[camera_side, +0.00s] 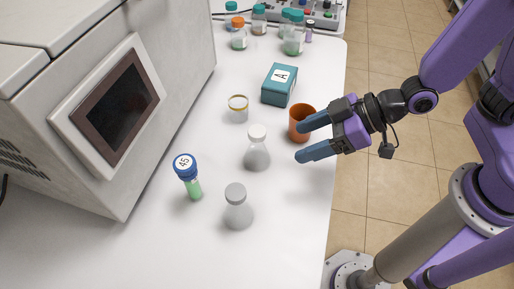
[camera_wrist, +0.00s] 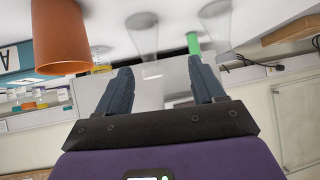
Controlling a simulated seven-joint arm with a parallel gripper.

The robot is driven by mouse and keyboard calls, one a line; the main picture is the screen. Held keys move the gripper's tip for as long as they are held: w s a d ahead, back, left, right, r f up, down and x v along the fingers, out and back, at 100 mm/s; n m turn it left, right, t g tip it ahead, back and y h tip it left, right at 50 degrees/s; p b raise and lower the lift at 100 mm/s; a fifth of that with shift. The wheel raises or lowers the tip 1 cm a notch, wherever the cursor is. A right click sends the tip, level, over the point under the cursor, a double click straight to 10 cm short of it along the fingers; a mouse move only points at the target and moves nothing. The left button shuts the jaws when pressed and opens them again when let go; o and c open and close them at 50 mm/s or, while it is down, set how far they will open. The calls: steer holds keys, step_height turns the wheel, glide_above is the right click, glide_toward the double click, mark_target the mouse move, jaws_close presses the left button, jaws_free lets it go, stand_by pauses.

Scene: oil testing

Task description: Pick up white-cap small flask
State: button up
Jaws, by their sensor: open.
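The white-cap small flask (camera_side: 257,155) stands upright on the white table, clear-bodied with a white cap. It also shows, pale and faint, at the top of the wrist view (camera_wrist: 143,38). My gripper (camera_side: 299,142) is open and empty, to the right of this flask, with its fingers pointing left towards it. The fingers are apart from the flask. In the wrist view my gripper (camera_wrist: 160,66) shows a clear gap between its two blue-grey fingers. A similar flask with a grey cap (camera_side: 237,209) stands nearer the camera.
An orange cup (camera_side: 298,125) stands close beside my upper finger. A teal box marked A (camera_side: 279,86), a yellow-rimmed glass container (camera_side: 238,109) and a blue-capped tube (camera_side: 190,178) stand around. A large machine (camera_side: 110,100) fills the left. Several jars stand at the back.

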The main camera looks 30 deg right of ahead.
mark_target(256, 131)
steer(key=shift+w+a+f+t+y, duration=0.3)
steer(key=shift+w+a+t, duration=0.2)
steer(key=shift+w+a, duration=0.8)
steer(key=shift+w+a+f+t+y, duration=0.25)
steer(key=shift+w+a+f+t, duration=0.2)
steer(key=shift+w+a, duration=0.8)
steer(key=shift+w+a+f+t+y, duration=0.3)
steer(key=shift+w+a+t, duration=0.25)
steer(key=shift+w+a, duration=0.7)
steer(key=shift+w+d, duration=0.15)
steer(key=shift+d, duration=0.1)
jaws_close()
steer(key=shift+r, duration=0.2)
